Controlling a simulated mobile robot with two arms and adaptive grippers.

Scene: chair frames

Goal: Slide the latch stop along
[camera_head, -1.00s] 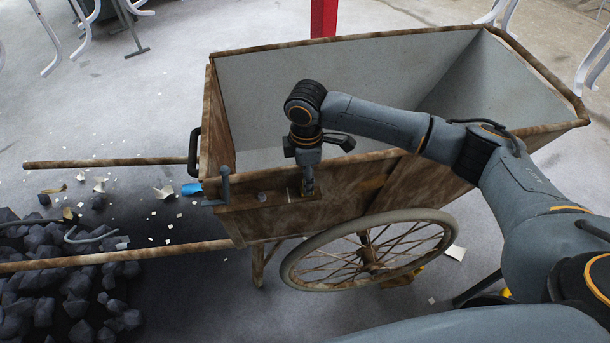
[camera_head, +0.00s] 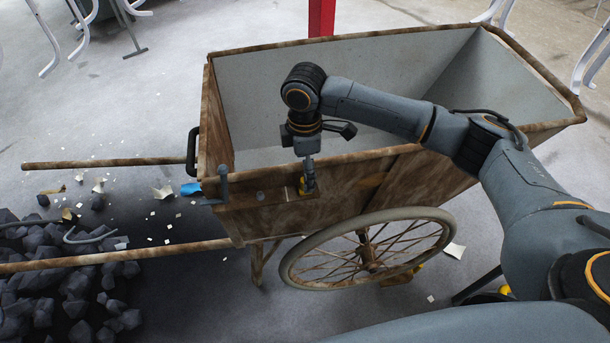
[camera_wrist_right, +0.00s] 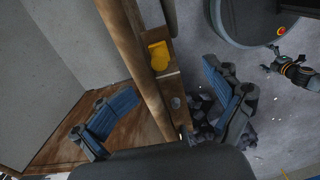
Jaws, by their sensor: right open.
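The latch stop looks like a small yellow piece (camera_head: 304,192) on a wooden plate at the cart's near side. It also shows in the right wrist view (camera_wrist_right: 158,56), beside the wooden rim. My right gripper (camera_head: 309,176) points down at the outer side of the cart, in front of the yellow piece and partly hiding it. My left gripper is not in view.
The wooden cart (camera_head: 330,44) has a pale, empty inside and a large spoked wheel (camera_head: 367,250) below the latch. Dark rocks (camera_head: 60,265) lie left, by the cart's shafts (camera_head: 110,163).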

